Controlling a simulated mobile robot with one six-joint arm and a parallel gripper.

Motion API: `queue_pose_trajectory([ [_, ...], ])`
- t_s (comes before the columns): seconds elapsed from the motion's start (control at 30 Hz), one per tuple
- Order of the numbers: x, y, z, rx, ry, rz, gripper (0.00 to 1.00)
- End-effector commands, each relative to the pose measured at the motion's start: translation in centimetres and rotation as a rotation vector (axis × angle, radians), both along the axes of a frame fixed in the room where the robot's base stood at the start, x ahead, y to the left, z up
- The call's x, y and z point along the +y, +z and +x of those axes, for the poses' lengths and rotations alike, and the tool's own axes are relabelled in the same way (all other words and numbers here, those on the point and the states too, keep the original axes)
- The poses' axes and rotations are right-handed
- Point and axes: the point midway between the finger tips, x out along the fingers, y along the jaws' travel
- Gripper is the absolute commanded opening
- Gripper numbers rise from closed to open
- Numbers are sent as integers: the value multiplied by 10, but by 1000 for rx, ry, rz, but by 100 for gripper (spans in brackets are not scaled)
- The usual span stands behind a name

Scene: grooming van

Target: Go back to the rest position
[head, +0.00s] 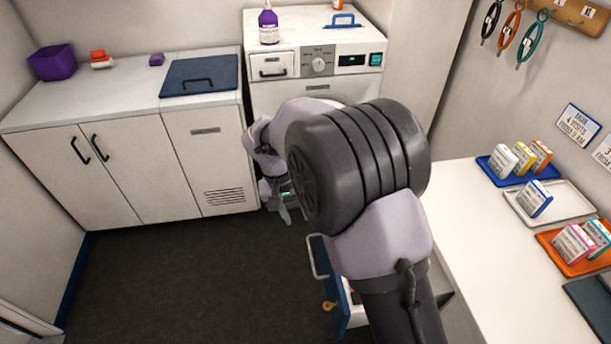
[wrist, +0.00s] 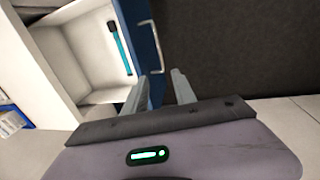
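My gripper (head: 283,205) hangs low in front of the white washer-like machine in the head view, partly hidden by my own arm. In the wrist view its two grey fingers (wrist: 168,82) stand apart with nothing between them. Beside the fingers is a pulled-out drawer (wrist: 85,50) with a blue front and a metal handle (wrist: 156,45). The fingers are near the handle's end, and I cannot tell whether they touch it. A teal and black tool (wrist: 120,47) lies in the drawer.
A white counter (head: 490,270) with trays of small boxes stands at right. The drawer's handle (head: 317,257) shows under my arm. The machine (head: 320,90) and a white cabinet (head: 120,165) line the back. The dark floor (head: 190,285) is clear at left.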

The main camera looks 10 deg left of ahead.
Motion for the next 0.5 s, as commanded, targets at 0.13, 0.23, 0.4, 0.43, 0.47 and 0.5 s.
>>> queue_pose_trajectory([
  [0.13,-10,15,0,-11,-26,22,33],
  [0.23,-47,67,-8,-49,-117,98,33],
  [0.4,-140,159,-75,-167,-350,288,33],
  [0.43,-154,169,-91,-194,-389,322,33],
  [0.47,-167,177,-109,-222,-429,354,33],
  [0.5,-181,184,-131,-259,-477,395,33],
])
